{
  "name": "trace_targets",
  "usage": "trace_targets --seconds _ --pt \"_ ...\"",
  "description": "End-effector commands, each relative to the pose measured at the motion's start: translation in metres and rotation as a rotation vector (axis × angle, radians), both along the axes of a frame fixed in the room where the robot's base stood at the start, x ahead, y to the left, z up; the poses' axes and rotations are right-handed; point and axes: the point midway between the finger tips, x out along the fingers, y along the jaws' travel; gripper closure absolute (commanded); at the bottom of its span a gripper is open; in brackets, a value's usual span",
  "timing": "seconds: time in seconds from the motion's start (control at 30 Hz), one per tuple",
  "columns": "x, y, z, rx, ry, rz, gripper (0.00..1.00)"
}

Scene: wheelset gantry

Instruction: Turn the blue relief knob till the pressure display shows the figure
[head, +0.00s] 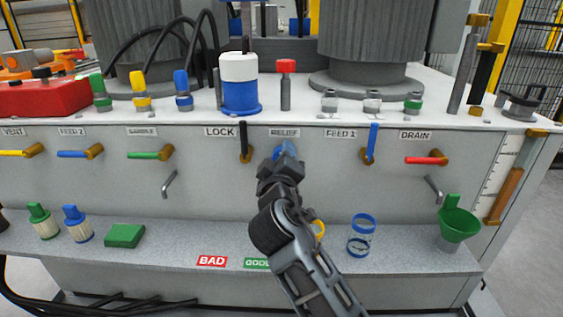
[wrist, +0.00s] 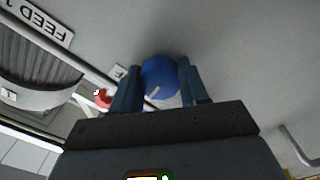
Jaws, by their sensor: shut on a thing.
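The blue relief knob (head: 285,149) sits on the front panel under the RELIEF label (head: 284,132). In the head view my gripper (head: 283,165) reaches up to it and hides most of it. In the wrist view the knob (wrist: 160,78) is between the two fingers of my gripper (wrist: 158,88), which are shut on it. A pale mark shows on the knob's face. I cannot make out a pressure display or its figure in either view.
A black LOCK lever (head: 245,142) is just left of the knob and a blue FEED 1 lever (head: 371,142) to its right. Below, the shelf holds a blue-rimmed clear cup (head: 361,240), a green funnel (head: 458,222) and a green block (head: 124,236).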

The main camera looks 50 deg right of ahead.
Motion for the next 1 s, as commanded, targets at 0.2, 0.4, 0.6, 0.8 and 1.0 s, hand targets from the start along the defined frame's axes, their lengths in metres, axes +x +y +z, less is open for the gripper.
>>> trace_targets --seconds 0.2,0.4,0.6,0.8,1.0 --pt "-0.0004 -0.0006 -0.0020 0.008 -0.004 -0.002 0.86" --pt "-0.0004 -0.0007 -0.0020 0.008 -0.003 -0.002 0.86" --pt "-0.0003 -0.0005 -0.0014 0.006 -0.004 -0.002 0.40" --pt "-0.0001 -0.0002 -0.0007 0.005 -0.005 -0.001 0.30" --pt "-0.0022 0.0030 -0.0004 0.005 -0.005 0.001 0.30"
